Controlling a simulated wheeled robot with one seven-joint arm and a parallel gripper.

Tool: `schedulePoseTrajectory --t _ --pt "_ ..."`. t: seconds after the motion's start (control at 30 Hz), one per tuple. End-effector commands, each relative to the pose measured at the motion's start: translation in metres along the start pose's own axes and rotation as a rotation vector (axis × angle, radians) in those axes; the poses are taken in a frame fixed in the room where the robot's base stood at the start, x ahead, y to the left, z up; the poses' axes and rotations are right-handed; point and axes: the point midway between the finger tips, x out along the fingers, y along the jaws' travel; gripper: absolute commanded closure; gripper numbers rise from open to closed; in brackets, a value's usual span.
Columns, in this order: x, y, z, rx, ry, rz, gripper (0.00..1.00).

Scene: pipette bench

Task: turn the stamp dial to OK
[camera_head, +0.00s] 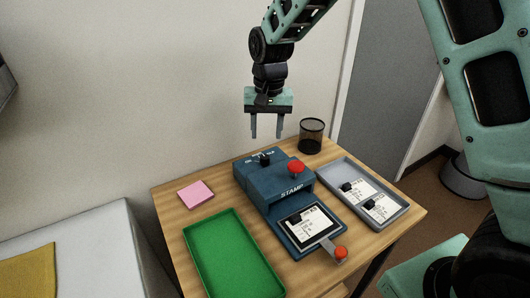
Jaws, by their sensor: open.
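The blue stamp machine (279,177) stands in the middle of the wooden table, with "STAMP" written on its front edge. The small black stamp dial (264,159) is on its top at the back, with pale markings behind it that are too small to read. I cannot tell which mark the dial points to. A red knob (296,167) sits on the top at the right. My gripper (267,137) hangs above and behind the machine, near the dial in the picture. Its two fingers point down, apart and empty, and do not appear to touch anything.
A labelled card (311,227) lies on the machine's front plate, near a red-orange handle end (340,252). A green tray (227,265) is empty. A grey tray (393,215) holds labelled cards. A pink pad (195,194) and a black mesh cup (311,135) stand near the back.

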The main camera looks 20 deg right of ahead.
Motion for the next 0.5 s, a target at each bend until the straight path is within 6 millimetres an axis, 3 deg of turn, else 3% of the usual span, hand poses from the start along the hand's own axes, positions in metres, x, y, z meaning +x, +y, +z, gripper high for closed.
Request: schedulePoseTrajectory --t 0.2,0.5 --pt "0.045 0.001 0.001 0.0 -0.004 0.003 0.54" --pt "0.077 0.0 0.0 0.0 0.0 0.0 0.54"
